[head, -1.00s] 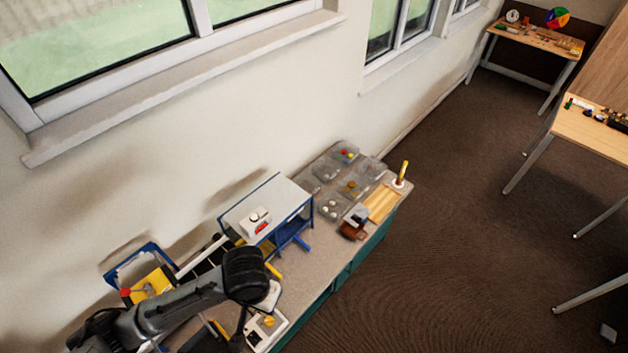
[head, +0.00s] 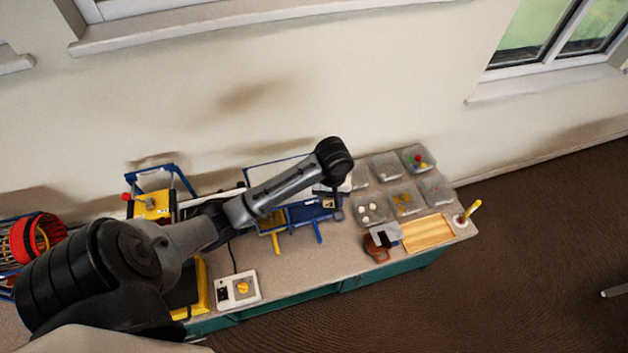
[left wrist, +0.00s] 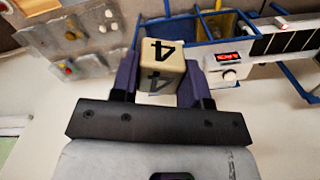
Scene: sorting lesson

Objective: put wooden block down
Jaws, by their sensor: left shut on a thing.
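The wooden block (left wrist: 160,62), a pale cube with a black 4 on its faces, is between the two fingers of my left gripper (left wrist: 158,85) in the left wrist view. The fingers are shut on its sides. In the head view my left gripper (head: 335,203) hangs below the black wrist, at the right end of the blue-framed unit. The block cannot be made out clearly there. In the left wrist view the block appears in front of the bench items, and its height above the bench cannot be told. My right gripper is not in view.
Clear trays (head: 404,198) with small coloured pieces stand at the bench's right, beside a wooden board (head: 428,233) and a brown item (head: 377,247). The blue-framed unit (head: 300,215) is close to the gripper. A white switch box (head: 238,290) lies near the front edge. Bare bench shows between.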

